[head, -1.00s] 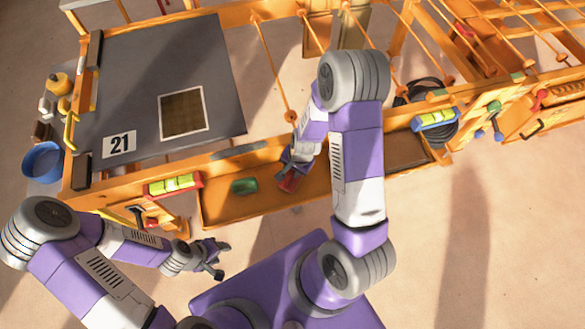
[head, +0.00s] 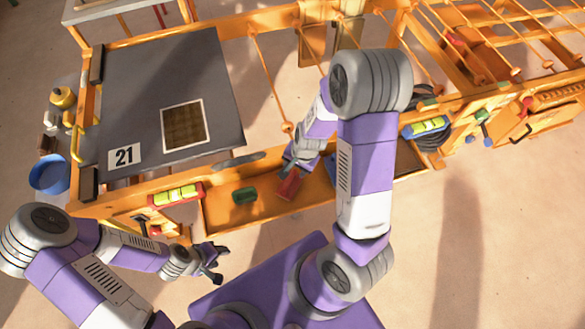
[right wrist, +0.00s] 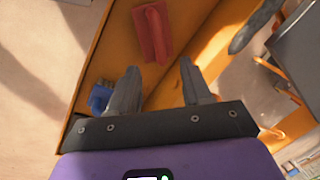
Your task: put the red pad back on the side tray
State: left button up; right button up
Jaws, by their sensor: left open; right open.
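The red pad (head: 289,184) lies in the orange side tray (head: 220,214), to the right of a green pad (head: 245,195). In the right wrist view the red pad (right wrist: 153,33) lies flat, ahead of the fingertips and apart from them. My right gripper (head: 289,165) is open and empty, just above and behind the red pad; its two separated fingers also show in the right wrist view (right wrist: 158,78). My left gripper (head: 222,262) is open and empty in front of the tray, at the lower left.
A blue object (right wrist: 100,97) lies in the tray beside my right gripper's left finger. A dark plate marked 21 (head: 150,90) with a framed brown square (head: 184,125) stands behind the tray. A yellow-green level (head: 176,194) sits left of the tray. My right arm hides part of the tray.

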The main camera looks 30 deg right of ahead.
jog(key=s+a+f+n+y, duration=0.1)
jog(key=s+a+f+n, duration=0.3)
jog(key=a, duration=0.3)
jog(key=s+a+f+n+g+y, duration=0.1)
jog(key=s+a+f+n+y, duration=0.1)
jog(key=s+a+f+n, duration=0.3)
jog(key=shift+s+a+f, duration=0.2)
jog(key=shift+a+f, duration=0.55)
jog(key=shift+a, duration=0.5)
